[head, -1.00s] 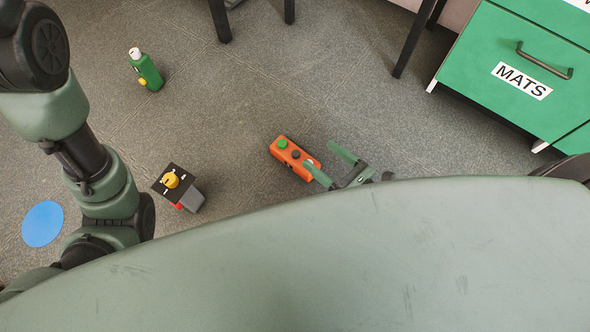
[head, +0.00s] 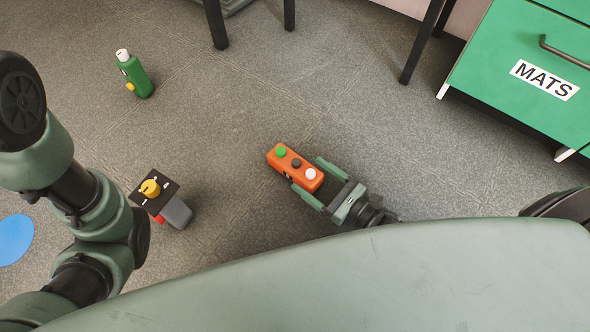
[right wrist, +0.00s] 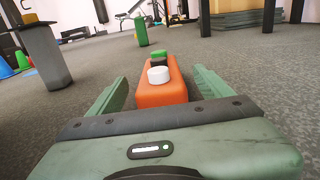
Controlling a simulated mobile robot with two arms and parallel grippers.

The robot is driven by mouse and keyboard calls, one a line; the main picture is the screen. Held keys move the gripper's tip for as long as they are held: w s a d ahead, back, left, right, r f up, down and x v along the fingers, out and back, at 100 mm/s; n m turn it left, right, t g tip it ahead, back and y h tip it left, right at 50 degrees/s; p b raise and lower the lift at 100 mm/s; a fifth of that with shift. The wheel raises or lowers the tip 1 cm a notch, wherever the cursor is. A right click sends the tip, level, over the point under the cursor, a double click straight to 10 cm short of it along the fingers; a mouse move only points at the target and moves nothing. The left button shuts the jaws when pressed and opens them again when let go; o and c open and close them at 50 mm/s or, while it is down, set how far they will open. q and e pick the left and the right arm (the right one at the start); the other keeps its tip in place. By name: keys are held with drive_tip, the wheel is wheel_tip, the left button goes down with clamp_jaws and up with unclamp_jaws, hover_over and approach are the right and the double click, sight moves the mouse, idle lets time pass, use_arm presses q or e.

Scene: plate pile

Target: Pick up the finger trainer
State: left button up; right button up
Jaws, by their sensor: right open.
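An orange block (head: 291,167) with green, black and white round buttons on top lies on the floor; it looks like the finger trainer. My right gripper (head: 309,176) is open at the block's near, white-button end, with one finger along each side. The right wrist view shows the orange block (right wrist: 158,90) between the two spread fingers, with a gap on each side. The block rests on the floor and is not gripped. My left arm shows at the left of the head view, but its gripper is not in view.
A grey block with a black top and yellow knob (head: 152,190) stands to the left. A green bottle-like object (head: 133,74) is farther back. A green drawer cabinet (head: 520,75) and dark furniture legs (head: 427,40) stand behind. The floor around the orange block is clear.

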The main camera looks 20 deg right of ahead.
sight(300, 168)
drive_tip(key=b+x, duration=0.2)
drive_tip(key=x, duration=0.1)
drive_tip(key=shift+w+a+f, duration=0.1)
drive_tip(key=shift+w+a, duration=0.1)
drive_tip(key=shift+w, duration=0.15)
drive_tip(key=shift+w+a, duration=0.3)
drive_tip(key=shift+w, duration=0.1)
drive_tip(key=shift+r, duration=0.2)
clamp_jaws()
